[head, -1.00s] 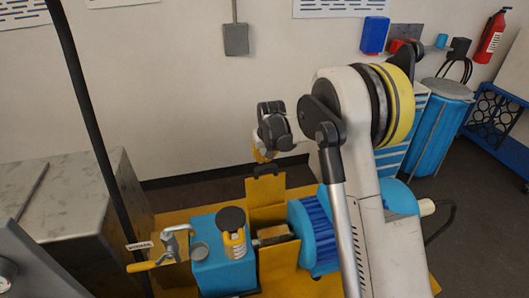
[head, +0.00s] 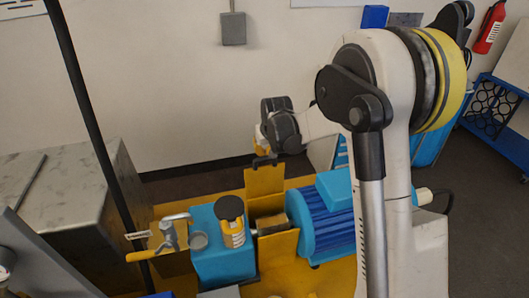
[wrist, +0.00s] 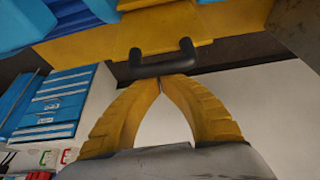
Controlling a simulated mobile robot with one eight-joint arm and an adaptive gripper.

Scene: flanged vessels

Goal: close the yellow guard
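The yellow guard (head: 264,183) stands upright, open, behind the coupling (head: 270,226) between the blue pump and the blue motor. A black handle (head: 265,161) is on its top edge. In the wrist view the handle (wrist: 162,66) lies just beyond my fingertips, with the yellow guard plate (wrist: 160,30) behind it. My gripper (wrist: 160,80) has its yellow fingers together at the tips, with nothing seen between them. I cannot tell whether the tips touch the handle. In the head view my gripper (head: 260,143) is just above the handle, its fingers partly hidden by the wrist.
The blue motor (head: 325,215) is right of the guard. A dark pole (head: 85,120) and grey block (head: 60,190) stand farther left.

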